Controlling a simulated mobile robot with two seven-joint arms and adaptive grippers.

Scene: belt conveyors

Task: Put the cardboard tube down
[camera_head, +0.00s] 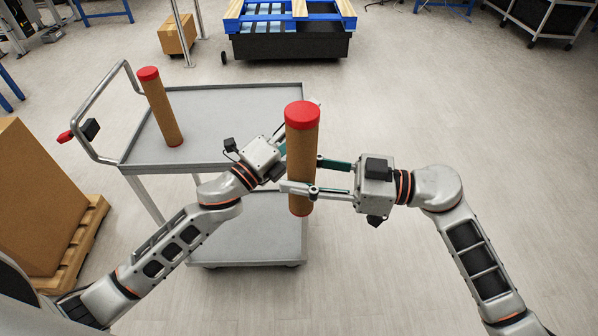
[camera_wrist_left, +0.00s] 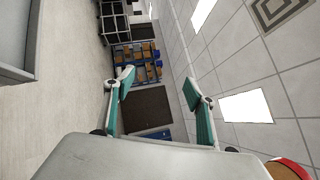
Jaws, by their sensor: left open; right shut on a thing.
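A brown cardboard tube with a red cap (camera_head: 302,152) is upright in my right gripper (camera_head: 303,174). The right gripper is shut on it from the right, with one finger in front of the tube. My left gripper (camera_head: 281,134) is beside and partly behind this tube, so its fingers are mostly hidden in the head view. In the left wrist view the left gripper (camera_wrist_left: 156,82) is open with nothing between its fingers. A red-brown rounded end (camera_wrist_left: 289,169) shows at that view's lower right corner. A second red-capped tube (camera_head: 163,112) stands on the cart's top shelf.
The grey two-shelf cart (camera_head: 225,98) has a handle on its left. Its top is clear right of the standing tube. A big carton (camera_head: 42,200) on a wooden pallet is at left. A small carton (camera_head: 177,34) and a dark bin with blue pallets (camera_head: 290,46) are at the back.

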